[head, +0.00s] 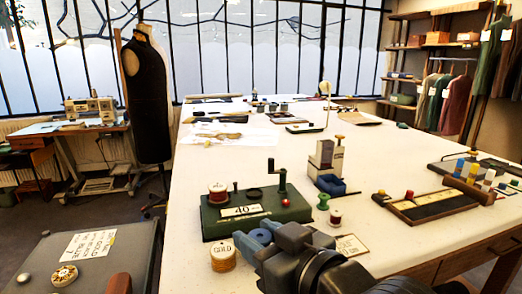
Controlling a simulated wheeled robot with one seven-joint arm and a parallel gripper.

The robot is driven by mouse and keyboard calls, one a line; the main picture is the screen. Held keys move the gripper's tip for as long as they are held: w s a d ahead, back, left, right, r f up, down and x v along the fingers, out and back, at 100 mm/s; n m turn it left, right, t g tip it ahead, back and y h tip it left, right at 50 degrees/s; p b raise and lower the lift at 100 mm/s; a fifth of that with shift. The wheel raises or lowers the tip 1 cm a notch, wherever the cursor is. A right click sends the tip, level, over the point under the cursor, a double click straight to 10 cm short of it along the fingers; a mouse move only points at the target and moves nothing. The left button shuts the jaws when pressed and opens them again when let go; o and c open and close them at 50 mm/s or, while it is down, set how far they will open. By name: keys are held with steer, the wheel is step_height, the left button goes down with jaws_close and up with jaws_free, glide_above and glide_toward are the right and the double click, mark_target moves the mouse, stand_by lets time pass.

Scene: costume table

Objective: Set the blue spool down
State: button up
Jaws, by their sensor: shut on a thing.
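My gripper (264,236) reaches in from the bottom right over the near part of the white table (215,155). It is shut on the blue spool (261,236), which shows only in part at the jaws. The spool is just in front of a green winder box (208,217) with a crank and a "40" label. A gold-thread spool (223,259) with a "GOLD" label stands just left of the jaws. Whether the blue spool touches the table is hard to tell.
A red-thread spool (217,194) sits on the winder. A green spool (323,201) and a dark red spool (335,218) stand right of it, near a card (350,245). A wooden tray (427,206) lies farther right. The table's middle is clear.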

steer(key=s+d+f+m+t+h, duration=0.1)
steer(key=d+f+m+h, duration=0.1)
steer(key=d+f, duration=0.5)
steer(key=s+d+f+m+t+h, duration=0.1)
steer(key=d+f+h, duration=0.3)
steer(key=f, duration=1.2)
steer(key=s+d+f+m+t+h, duration=0.1)
steer(key=s+d+f+m+h, duration=0.1)
steer(key=d+f, duration=0.8)
steer(key=shift+s+d+f+m+h, duration=0.1)
steer(key=shift+d+f+m+h, duration=0.15)
steer(key=shift+f+m, duration=0.35)
steer(key=shift+d+f+m+h, duration=0.15)
steer(key=shift+f+m+h, duration=0.2)
steer(key=shift+f+m, duration=0.2)
steer(key=shift+a, duration=0.1)
